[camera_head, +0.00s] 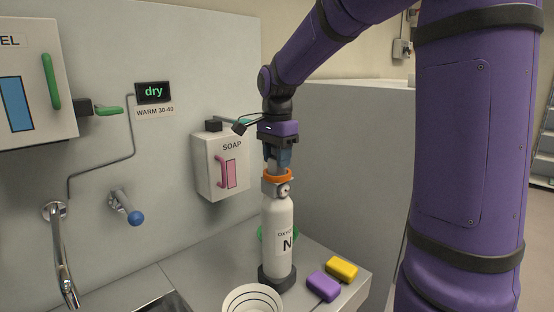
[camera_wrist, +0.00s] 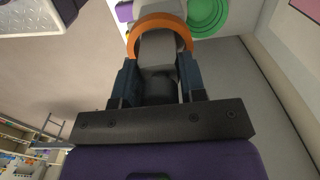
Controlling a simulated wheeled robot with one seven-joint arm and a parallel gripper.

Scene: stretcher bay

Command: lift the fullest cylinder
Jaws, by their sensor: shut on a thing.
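My gripper (camera_head: 277,163) comes down from above and is shut on the top of the cylinder. In the wrist view its dark fingers (camera_wrist: 157,80) lie on both sides of the grey valve part. I cannot tell whether the base touches the counter. No other cylinder is in view.
A purple block (camera_head: 323,286) and a yellow block (camera_head: 342,269) lie right of the cylinder. A striped white bowl (camera_head: 252,300) is in front, a green round thing (camera_head: 262,233) behind. A soap dispenser (camera_head: 222,162), a tap (camera_head: 62,255) and a blue-knobbed valve (camera_head: 135,217) are on the wall.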

